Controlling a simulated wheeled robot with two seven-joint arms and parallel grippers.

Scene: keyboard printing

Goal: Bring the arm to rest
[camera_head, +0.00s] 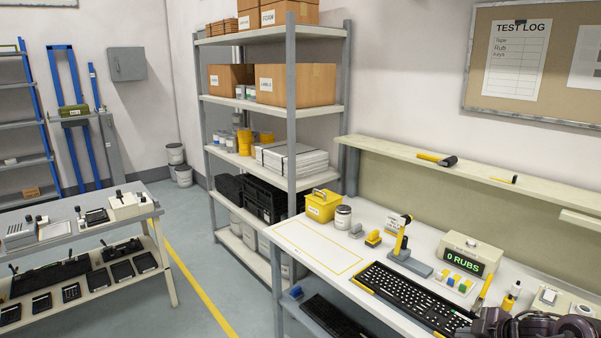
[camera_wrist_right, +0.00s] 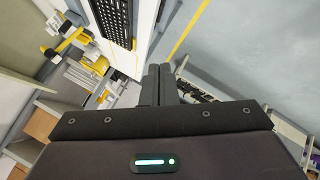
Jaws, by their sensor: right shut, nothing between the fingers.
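My right gripper (camera_wrist_right: 159,70) shows in the right wrist view with its two dark fingers together and nothing between them. It points toward the workbench's edge and the floor, apart from any object. Dark rounded links of my right arm show in the bottom right corner of the head view, over the near end of the workbench (camera_head: 300,238). The black keyboard (camera_head: 400,293) with yellow end pieces lies on the bench; it also shows at the top of the right wrist view (camera_wrist_right: 112,22). My left gripper is in neither view.
A box reading "0 RUBS" (camera_head: 470,255), a yellow and grey stand (camera_head: 405,252), a yellow bin (camera_head: 323,205) and a can (camera_head: 342,218) stand on the bench. A wall shelf (camera_head: 430,165) runs above it. A grey side table (camera_head: 70,235) stands left. Floor between is clear.

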